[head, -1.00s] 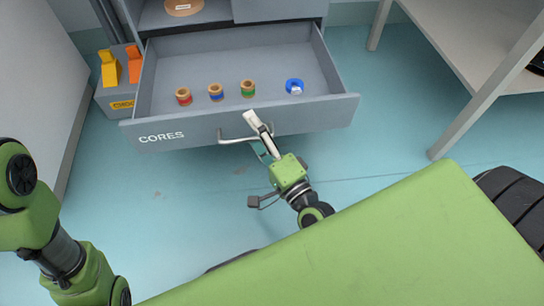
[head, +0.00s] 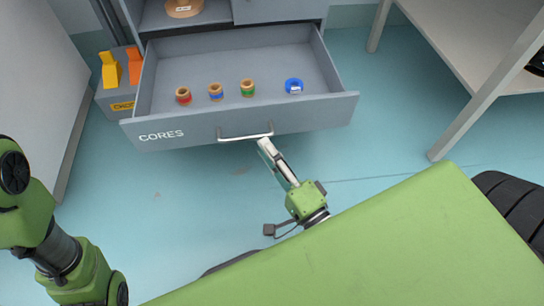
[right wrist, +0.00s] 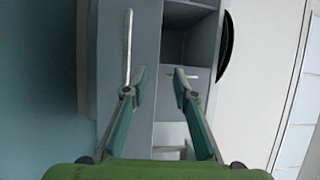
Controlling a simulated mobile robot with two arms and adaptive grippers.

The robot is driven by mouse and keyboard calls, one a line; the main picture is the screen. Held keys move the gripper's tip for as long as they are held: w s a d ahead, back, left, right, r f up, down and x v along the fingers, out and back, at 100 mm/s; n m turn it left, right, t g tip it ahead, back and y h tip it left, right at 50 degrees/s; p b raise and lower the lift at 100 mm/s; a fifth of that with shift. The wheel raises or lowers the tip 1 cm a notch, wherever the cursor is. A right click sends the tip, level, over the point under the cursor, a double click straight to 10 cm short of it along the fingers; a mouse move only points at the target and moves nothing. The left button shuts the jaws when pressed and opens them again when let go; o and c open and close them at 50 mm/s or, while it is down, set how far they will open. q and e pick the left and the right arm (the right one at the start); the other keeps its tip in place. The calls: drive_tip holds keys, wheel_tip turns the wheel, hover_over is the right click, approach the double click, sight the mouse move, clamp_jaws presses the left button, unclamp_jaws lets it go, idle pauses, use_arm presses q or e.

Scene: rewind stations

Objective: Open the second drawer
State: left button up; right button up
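The grey drawer labelled CORES (head: 185,137) is pulled well out of its cabinet. Its bar handle (head: 245,135) is in the middle of the front. My right gripper (head: 264,145) is just in front of the handle and apart from it. In the right wrist view, the fingers of the right gripper (right wrist: 160,75) are spread with nothing between them. The handle (right wrist: 127,45) shows there beyond and to the left of the fingers. Only green links of my left arm show at the left edge of the head view; its gripper is out of frame.
Inside the drawer are red (head: 184,96), blue-banded (head: 216,91) and green (head: 247,88) cores and a blue ring (head: 294,86). A grey bin (head: 118,95) with yellow and orange items stands left of the drawer. A table (head: 480,45) stands at the right. Blue floor in front is clear.

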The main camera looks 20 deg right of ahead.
drive_tip(key=shift+s+f, duration=0.15)
drive_tip(key=shift+s, duration=0.55)
